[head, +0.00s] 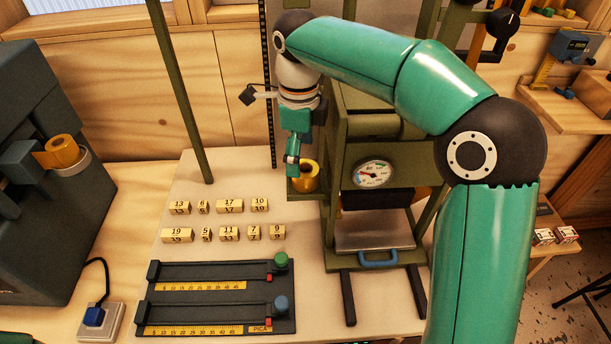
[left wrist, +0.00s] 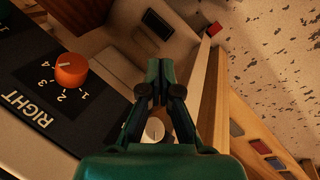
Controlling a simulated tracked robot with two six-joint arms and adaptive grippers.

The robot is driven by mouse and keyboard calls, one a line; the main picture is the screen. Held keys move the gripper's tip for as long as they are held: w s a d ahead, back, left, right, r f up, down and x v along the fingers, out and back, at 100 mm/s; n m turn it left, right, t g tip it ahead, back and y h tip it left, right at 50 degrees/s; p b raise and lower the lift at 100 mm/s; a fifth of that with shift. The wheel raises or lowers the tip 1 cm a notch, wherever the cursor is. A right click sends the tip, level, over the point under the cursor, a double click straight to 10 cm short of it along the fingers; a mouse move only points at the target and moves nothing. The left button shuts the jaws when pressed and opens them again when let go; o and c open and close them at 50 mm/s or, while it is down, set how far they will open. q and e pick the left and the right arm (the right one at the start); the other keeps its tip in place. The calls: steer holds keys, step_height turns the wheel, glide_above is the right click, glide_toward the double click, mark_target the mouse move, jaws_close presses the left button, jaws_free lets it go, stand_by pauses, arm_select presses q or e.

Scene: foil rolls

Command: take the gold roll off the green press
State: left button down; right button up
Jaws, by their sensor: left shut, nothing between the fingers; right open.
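The green press (head: 383,152) is an olive frame with a round gauge, right of the middle in the head view. The gold roll (head: 309,178) stands on a small olive holder at its left side, with its hollow end up. My right gripper (head: 292,163) points down at the roll's upper left edge and is open. It covers part of the roll, and I cannot tell if it touches. My left gripper (left wrist: 159,88) is shut and empty in the left wrist view; it does not show in the head view.
Another gold roll (head: 62,151) sits on a dark machine (head: 40,210) at the left. Numbered wooden blocks (head: 229,206) and a board with two sliders (head: 215,298) lie on the table before the press. An olive post (head: 180,95) stands left of my right gripper.

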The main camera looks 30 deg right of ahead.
mark_target(303, 167)
steer(key=shift+w+d+f+p, duration=0.1)
steer(key=shift+d+f+p, duration=0.1)
steer(key=shift+f, duration=1.15)
steer(key=shift+d+f+p, duration=0.15)
steer(key=shift+d+f, duration=0.05)
steer(key=shift+f, duration=1.15)
steer(key=c, duration=1.3)
